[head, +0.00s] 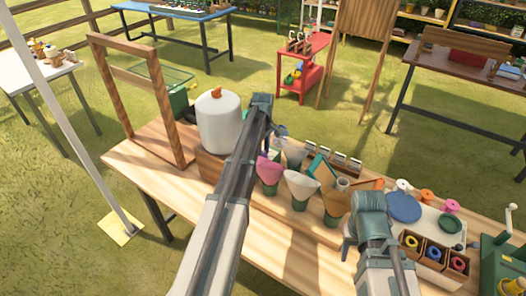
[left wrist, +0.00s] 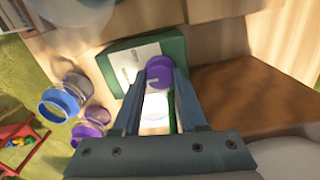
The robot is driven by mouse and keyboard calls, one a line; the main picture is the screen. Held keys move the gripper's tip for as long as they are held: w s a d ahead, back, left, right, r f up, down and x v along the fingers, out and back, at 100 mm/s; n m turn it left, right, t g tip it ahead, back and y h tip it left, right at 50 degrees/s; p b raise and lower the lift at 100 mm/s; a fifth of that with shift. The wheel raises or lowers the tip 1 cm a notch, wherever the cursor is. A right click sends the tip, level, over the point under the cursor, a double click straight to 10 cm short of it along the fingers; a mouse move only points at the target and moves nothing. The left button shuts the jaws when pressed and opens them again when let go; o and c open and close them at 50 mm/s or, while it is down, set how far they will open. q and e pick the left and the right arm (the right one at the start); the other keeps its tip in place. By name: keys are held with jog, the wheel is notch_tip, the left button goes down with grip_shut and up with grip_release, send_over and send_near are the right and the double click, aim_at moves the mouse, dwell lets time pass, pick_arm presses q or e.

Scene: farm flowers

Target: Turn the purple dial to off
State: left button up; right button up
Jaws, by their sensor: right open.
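The purple dial (left wrist: 160,71) shows in the left wrist view on a green box (left wrist: 120,55) with a pale panel. It has a light mark on its face. My left gripper (left wrist: 161,80) is open, with one finger on each side of the dial. I cannot tell whether the fingers touch it. In the head view my left gripper (head: 277,131) is past the white tank at the table's far side, and the dial is hidden there. My right gripper (head: 352,246) is open and empty over the front of the table, near the flower cones.
A white tank (head: 218,122) stands left of my left arm. Several flower cones (head: 300,188) stand between the arms. A tray of colored rings (head: 433,253) is at the right. Jars with blue (left wrist: 60,105) and purple (left wrist: 88,131) rims lie left of the green box.

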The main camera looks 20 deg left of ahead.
pick_arm(q)
grip_shut()
jog(key=shift+m, duration=0.3)
jog(key=m, duration=0.5)
jog(key=shift+m, duration=0.4)
jog(key=m, duration=0.5)
jog(key=shift+m, duration=0.3)
jog(key=o, duration=0.7)
grip_release()
